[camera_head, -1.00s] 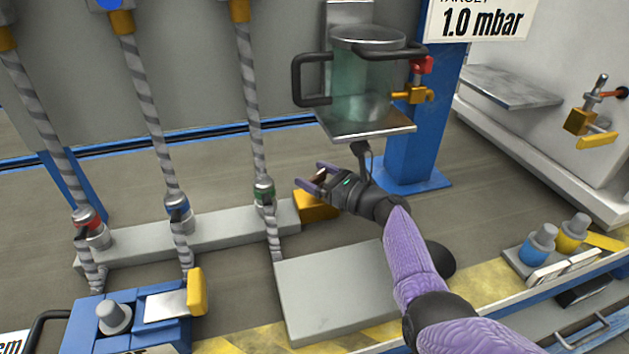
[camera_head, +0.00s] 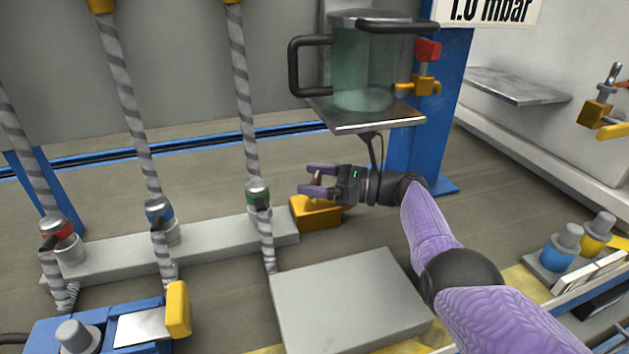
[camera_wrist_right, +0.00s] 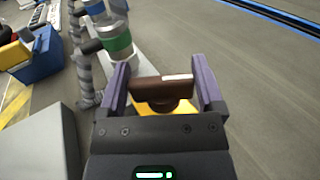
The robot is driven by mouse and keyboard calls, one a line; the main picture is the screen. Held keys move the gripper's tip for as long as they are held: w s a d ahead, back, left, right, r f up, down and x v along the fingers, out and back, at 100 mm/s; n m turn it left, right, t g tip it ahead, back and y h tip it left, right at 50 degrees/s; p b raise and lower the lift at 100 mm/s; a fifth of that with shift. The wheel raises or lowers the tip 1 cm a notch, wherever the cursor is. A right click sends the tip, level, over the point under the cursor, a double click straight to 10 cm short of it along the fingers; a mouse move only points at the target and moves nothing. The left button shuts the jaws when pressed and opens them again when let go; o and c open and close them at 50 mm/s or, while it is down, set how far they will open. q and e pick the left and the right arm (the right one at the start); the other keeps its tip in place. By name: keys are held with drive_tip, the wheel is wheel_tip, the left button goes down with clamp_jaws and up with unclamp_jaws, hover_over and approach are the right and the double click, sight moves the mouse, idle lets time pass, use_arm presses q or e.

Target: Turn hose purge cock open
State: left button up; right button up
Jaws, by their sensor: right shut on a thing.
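My right gripper (camera_head: 310,181) is shut on a small brown bar-shaped handle (camera_head: 318,178), which I take to be the purge cock's handle. In the right wrist view the brown handle (camera_wrist_right: 164,90) lies crosswise between the two purple fingers of the right gripper (camera_wrist_right: 162,84) and has a white mark along its top. A yellow block (camera_head: 316,213) sits directly below, at the right end of a grey manifold bar (camera_head: 200,242). The lower part of the handle is largely hidden. My left gripper is out of view.
A striped hose with a green-banded fitting (camera_head: 258,194) stands just left of the gripper. A glass vessel (camera_head: 365,65) on a metal shelf (camera_head: 366,120) hangs above my right wrist, beside a blue post (camera_head: 440,110). A grey box (camera_head: 350,300) stands in front.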

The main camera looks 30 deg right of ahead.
drive_tip(key=o, duration=1)
drive_tip(key=p+v, duration=0.2)
drive_tip(key=v, duration=0.6)
drive_tip(key=shift+s+d, duration=0.25)
drive_tip(key=shift+d, duration=0.05)
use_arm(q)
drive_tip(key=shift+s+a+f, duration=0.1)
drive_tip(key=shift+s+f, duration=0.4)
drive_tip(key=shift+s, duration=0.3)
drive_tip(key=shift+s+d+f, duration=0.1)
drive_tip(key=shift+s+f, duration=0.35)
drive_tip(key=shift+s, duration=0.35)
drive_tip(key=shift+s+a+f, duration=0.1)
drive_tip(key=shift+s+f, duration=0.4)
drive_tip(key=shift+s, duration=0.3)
use_arm(e)
drive_tip(key=shift+s+d, duration=0.4)
